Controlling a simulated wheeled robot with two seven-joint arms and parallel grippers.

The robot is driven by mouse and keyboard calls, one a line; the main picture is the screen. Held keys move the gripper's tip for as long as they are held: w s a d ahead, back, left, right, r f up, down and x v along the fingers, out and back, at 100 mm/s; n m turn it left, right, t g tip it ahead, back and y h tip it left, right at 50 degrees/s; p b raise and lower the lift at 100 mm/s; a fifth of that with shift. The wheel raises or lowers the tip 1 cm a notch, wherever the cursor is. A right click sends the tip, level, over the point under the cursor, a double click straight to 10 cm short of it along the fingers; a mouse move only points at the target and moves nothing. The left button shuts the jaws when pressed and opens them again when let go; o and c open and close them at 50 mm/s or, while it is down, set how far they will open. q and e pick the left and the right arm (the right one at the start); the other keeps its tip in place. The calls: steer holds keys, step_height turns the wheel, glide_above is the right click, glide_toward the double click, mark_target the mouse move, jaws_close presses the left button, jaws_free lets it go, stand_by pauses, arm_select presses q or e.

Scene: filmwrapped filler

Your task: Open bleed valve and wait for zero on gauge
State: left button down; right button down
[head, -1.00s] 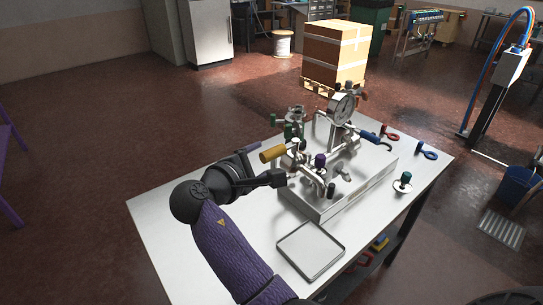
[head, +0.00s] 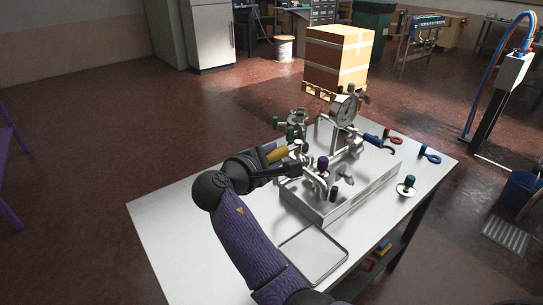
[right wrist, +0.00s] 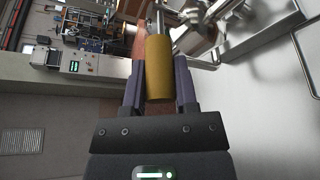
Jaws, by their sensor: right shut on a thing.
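A metal valve manifold (head: 335,210) stands on the white table, with pipes and coloured knobs. A yellow cylindrical handle (head: 278,153) sticks out at its left side; the task's bleed valve is not labelled as such. My right gripper (head: 290,160) is shut on this handle. In the right wrist view the yellow handle (right wrist: 159,70) stands between the two fingers (right wrist: 158,88), still joined to a metal stem. The round pressure gauge (head: 347,110) stands upright at the manifold's back; its needle is too small to read. My left gripper is not in view.
A purple knob (head: 323,163) and a black knob (head: 334,193) rise close by my right gripper. An empty shallow tray (head: 313,256) lies at the table's front. The table's left side is clear.

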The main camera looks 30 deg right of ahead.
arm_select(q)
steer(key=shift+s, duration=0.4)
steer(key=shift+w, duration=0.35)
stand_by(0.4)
